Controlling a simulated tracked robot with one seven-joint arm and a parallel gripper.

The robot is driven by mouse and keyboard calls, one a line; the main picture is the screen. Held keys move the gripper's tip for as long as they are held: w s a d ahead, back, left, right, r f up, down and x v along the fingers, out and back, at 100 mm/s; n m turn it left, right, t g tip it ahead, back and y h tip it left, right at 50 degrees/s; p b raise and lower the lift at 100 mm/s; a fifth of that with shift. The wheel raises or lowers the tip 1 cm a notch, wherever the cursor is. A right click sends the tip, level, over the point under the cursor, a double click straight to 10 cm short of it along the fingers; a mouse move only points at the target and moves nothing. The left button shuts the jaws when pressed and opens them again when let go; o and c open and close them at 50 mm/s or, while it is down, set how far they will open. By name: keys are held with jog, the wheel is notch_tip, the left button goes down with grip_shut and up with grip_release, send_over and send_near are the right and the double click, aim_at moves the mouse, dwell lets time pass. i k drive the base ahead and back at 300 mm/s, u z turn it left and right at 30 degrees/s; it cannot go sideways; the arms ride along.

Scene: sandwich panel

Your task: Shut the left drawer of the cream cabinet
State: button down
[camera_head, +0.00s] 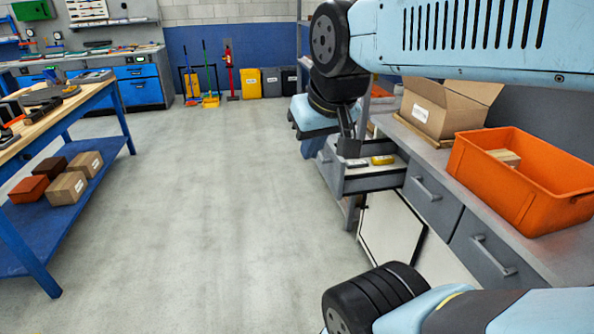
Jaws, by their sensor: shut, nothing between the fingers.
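The cream cabinet (392,232) stands along the right side, with grey drawer fronts above a cream panel. Its left drawer (374,183) is pulled out toward the open floor. Inside the drawer a yellow object (382,160) and a smaller grey object beside it show. My gripper (350,155) points down at the drawer's outer end, with its fingers shut and empty. It overlaps the front panel in the picture; I cannot tell whether it touches it. My arm hides part of the drawer front.
Two other grey drawers (432,194) are shut. An orange bin (520,185) and an open cardboard box (445,105) stand on the countertop. A workbench (75,98) with a blue lower shelf is at left. The middle floor is clear.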

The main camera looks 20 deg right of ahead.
aim_at(343, 182)
jog(key=u, duration=0.1)
jog(key=i, duration=1)
jog(key=z, duration=0.05)
